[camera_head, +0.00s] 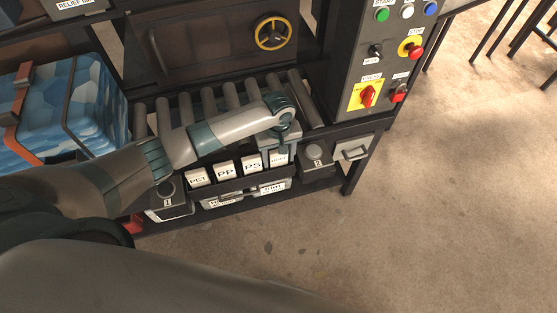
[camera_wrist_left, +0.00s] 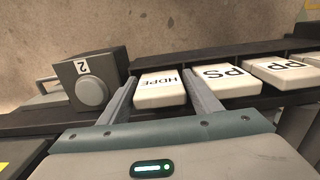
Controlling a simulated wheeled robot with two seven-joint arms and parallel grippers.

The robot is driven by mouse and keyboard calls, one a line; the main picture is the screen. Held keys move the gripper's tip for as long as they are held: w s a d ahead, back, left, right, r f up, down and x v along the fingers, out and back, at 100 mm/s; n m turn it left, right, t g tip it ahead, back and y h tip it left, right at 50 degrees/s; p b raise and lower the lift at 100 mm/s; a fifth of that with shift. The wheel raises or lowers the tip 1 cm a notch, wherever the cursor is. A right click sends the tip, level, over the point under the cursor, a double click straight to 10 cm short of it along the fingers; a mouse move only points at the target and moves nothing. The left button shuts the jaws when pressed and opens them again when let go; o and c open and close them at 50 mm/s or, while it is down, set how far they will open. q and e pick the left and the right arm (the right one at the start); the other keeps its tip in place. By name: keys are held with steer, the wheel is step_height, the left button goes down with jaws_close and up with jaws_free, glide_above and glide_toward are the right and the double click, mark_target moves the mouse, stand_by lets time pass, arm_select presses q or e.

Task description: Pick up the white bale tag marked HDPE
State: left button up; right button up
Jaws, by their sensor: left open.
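The white HDPE tag (camera_wrist_left: 161,88) stands at the end of a row of white tags in a dark rack, and its lettering shows in the left wrist view. In the head view the tag (camera_head: 278,159) is partly hidden by my left gripper (camera_head: 280,148). In the left wrist view the open fingers of my left gripper (camera_wrist_left: 158,80) reach down on either side of the HDPE tag, with slim gaps. I cannot tell whether either finger touches it. My right gripper is not in view.
Beside it stand the PS tag (camera_wrist_left: 228,80), the PP tag (camera_wrist_left: 283,70) and the PET tag (camera_head: 199,177). A dark box marked 2 (camera_wrist_left: 93,80) is close on the other side. Rollers (camera_head: 207,104) lie behind the rack, and a control panel (camera_head: 380,55) rises to the right.

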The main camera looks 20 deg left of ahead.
arm_select(q)
steer(key=shift+c, duration=0.6)
steer(key=c, duration=0.7)
steer(key=shift+r+b, duration=0.8)
steer(key=shift+r, duration=4.15)
